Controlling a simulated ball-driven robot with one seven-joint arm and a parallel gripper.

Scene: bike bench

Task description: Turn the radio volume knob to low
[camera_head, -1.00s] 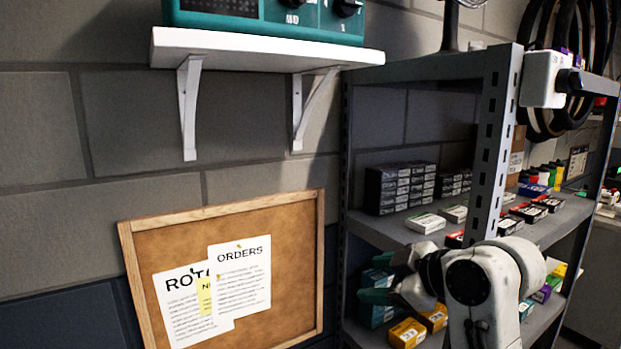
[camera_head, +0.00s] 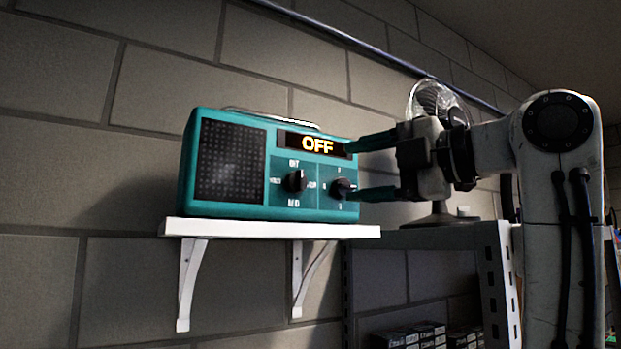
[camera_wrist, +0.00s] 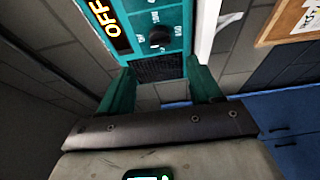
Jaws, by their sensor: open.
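The teal radio (camera_head: 228,120) stands on a white wall shelf, its orange display (camera_head: 316,144) reading OFF. Its left knob (camera_head: 295,181) has word labels around it, including MID below; where its pointer points is too small to tell. A second dark knob (camera_head: 342,188) sits to the right. My gripper (camera_head: 349,170) is open and empty at the radio's right end. Its lower finger overlaps the right knob's edge in the head view; I cannot tell whether they touch. In the wrist view the word-labelled knob (camera_wrist: 158,38) shows beyond the fingers (camera_wrist: 161,80).
The white shelf (camera_head: 270,229) lies under the radio. A small fan (camera_head: 436,98) stands behind my gripper on the grey metal rack (camera_head: 430,238). The wall in front and to the left is clear. A cork board (camera_wrist: 285,22) shows in the wrist view.

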